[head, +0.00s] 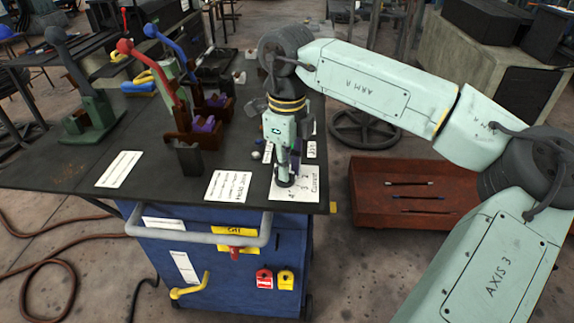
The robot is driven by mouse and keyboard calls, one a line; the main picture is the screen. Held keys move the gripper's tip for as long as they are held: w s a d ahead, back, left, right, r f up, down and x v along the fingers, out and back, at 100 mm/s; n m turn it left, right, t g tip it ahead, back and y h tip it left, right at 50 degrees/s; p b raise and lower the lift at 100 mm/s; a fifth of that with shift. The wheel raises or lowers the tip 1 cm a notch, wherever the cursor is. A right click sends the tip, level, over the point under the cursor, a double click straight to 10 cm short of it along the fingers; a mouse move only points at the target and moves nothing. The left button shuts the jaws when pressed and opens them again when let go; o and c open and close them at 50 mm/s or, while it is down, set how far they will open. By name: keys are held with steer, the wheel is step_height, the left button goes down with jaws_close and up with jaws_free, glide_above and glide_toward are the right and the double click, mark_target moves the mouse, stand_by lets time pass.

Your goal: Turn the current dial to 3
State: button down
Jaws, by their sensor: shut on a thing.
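The current dial is mostly hidden under my gripper; a dark round part of it (285,182) shows at the fingertips. It sits on a white plate (307,193) with numbers and the word "Current", at the front right corner of the bench top. My gripper (284,172) points straight down and is shut on the dial. The dial's pointer is hidden, so I cannot tell which number it is at.
The dark bench top (60,178) carries levers with red (125,46) and blue (150,30) knobs and a green lever stand (92,112) on the left. A grey rail (200,238) runs along the bench front. A red tray (415,218) with rods lies right of the bench.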

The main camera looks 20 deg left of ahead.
steer(key=c, duration=1.6)
jaws_free()
step_height(320, 180, up, 12)
